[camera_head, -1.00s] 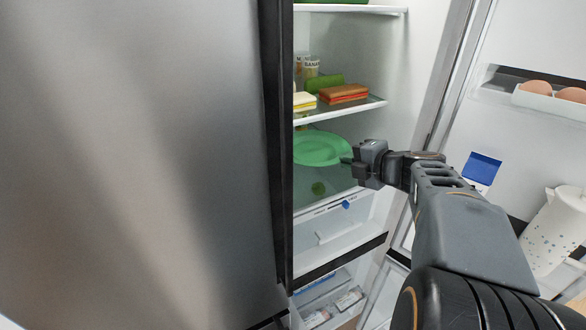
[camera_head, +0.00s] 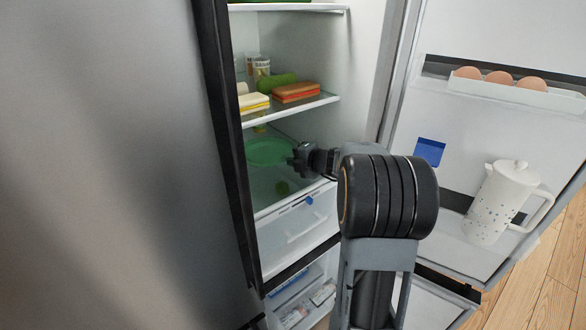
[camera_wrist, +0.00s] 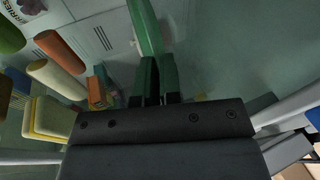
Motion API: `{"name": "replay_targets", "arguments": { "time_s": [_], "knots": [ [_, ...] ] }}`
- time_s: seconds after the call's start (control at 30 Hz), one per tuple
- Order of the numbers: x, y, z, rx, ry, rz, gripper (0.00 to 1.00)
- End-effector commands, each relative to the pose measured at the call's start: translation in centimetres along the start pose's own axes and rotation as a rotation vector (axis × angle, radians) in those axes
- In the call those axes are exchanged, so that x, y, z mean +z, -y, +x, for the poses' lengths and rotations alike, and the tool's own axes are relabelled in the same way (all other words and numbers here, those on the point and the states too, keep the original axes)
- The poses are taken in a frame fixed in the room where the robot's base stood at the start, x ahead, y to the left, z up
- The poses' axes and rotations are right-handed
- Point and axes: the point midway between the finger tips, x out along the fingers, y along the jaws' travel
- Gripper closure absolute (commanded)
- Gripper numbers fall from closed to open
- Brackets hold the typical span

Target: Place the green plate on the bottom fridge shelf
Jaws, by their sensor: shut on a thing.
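The green plate (camera_head: 268,152) is inside the open fridge, in the space over the bottom shelf (camera_head: 262,190). It looks close to level in the head view. My gripper (camera_head: 298,160) is at its right edge and is shut on it. In the wrist view the plate (camera_wrist: 146,30) shows edge-on between the two fingers of my gripper (camera_wrist: 154,80). I cannot tell whether the plate touches the shelf. A small green round thing (camera_head: 282,188) shows below it.
The shelf above (camera_head: 300,108) holds sandwich-like blocks (camera_head: 296,92) and several other items. A drawer (camera_head: 296,230) sits below. The open door at right holds eggs (camera_head: 500,78) and a white jug (camera_head: 497,200). The left door (camera_head: 110,170) stands close beside the opening.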

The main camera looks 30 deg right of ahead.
Motion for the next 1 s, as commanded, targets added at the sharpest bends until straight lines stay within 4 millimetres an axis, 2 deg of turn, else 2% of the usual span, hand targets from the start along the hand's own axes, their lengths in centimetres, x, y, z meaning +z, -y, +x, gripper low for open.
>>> {"name": "replay_targets", "arguments": {
  "time_s": [0.2,0.3,0.63,1.0],
  "knots": [
    [0.0,2.5,1.2,-0.001,-0.001,0.004,1.0],
    [0.0,3.0,1.4,0.001,0.0,0.003,1.0],
    [0.0,3.2,1.4,0.001,0.0,0.001,1.0],
    [-0.1,4.2,1.8,0.001,0.0,0.002,1.0]
  ]
}}
